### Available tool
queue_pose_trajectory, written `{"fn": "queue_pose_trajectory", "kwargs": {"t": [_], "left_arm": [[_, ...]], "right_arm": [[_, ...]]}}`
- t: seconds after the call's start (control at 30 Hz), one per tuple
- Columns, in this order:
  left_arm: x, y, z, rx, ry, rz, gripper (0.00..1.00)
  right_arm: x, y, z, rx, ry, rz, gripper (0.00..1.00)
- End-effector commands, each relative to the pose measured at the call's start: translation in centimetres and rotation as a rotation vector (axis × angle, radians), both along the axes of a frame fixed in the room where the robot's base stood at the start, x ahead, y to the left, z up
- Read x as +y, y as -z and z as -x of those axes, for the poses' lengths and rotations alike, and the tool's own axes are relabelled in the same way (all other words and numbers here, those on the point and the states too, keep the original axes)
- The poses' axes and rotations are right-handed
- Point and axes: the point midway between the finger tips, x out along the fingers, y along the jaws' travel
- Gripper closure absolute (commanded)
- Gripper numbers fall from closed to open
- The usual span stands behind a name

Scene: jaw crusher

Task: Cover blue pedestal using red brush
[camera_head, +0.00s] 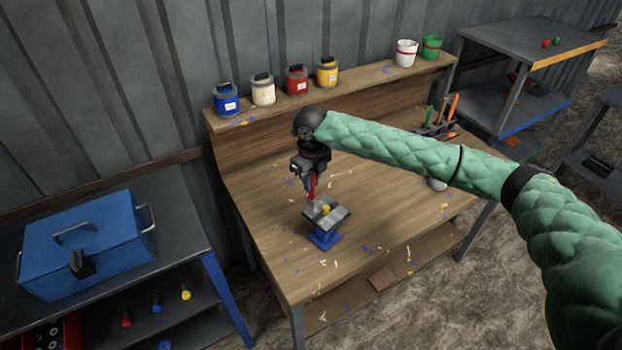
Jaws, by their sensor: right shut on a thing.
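The blue pedestal (324,241) stands on the wooden workbench near its front edge. A grey plate (333,209) sits on top of it, with a small yellow piece (325,209) at its middle. My right gripper (311,178) points down just above and behind the pedestal, shut on the red brush (312,187). The brush hangs downward with its lower end close to the far left part of the grey plate; I cannot tell whether it touches. My left gripper is not in view.
The workbench (385,215) has scattered chips and open room to the right. Blue, white, red and yellow cans (296,80) line its back shelf, with white and green buckets (431,47). A tool holder (436,124) stands at right rear. A blue toolbox (85,245) sits left.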

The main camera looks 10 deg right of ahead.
Motion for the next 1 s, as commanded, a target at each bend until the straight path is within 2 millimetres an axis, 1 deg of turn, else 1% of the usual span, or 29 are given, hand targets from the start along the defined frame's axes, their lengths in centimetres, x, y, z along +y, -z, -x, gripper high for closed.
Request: {"fn": "queue_pose_trajectory", "kwargs": {"t": [0.33,1.0], "left_arm": [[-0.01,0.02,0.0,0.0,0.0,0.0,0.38],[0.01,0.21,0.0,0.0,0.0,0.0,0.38]], "right_arm": [[-0.01,0.02,-0.01,0.0,0.0,0.0,1.0],[0.0,0.81,-0.01,0.0,0.0,0.0,1.0]]}}
